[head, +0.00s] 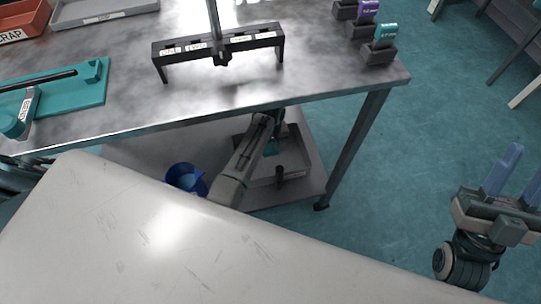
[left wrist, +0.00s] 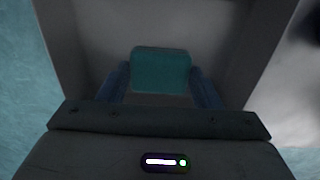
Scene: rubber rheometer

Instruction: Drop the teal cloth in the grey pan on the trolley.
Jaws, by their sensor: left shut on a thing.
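The grey pan (head: 301,160) is on the low shelf under the metal table; its walls also show in the left wrist view (left wrist: 82,40). My left gripper (head: 271,143) reaches under the tabletop and is over the pan. The teal cloth (left wrist: 160,70) is between its two blue fingers in the left wrist view, inside the outline of the pan walls. A small teal patch of it shows in the head view (head: 270,149). The height of the cloth above the pan floor is hard to tell. My right gripper (head: 515,175) is open and empty at the far right.
The metal tabletop (head: 330,80) hangs over the shelf, with a leg (head: 352,150) right of the pan. A blue bucket (head: 186,178) stands left of my left arm. A pale bench (head: 130,230) fills the foreground. A black labelled rack (head: 218,44) stands on the tabletop.

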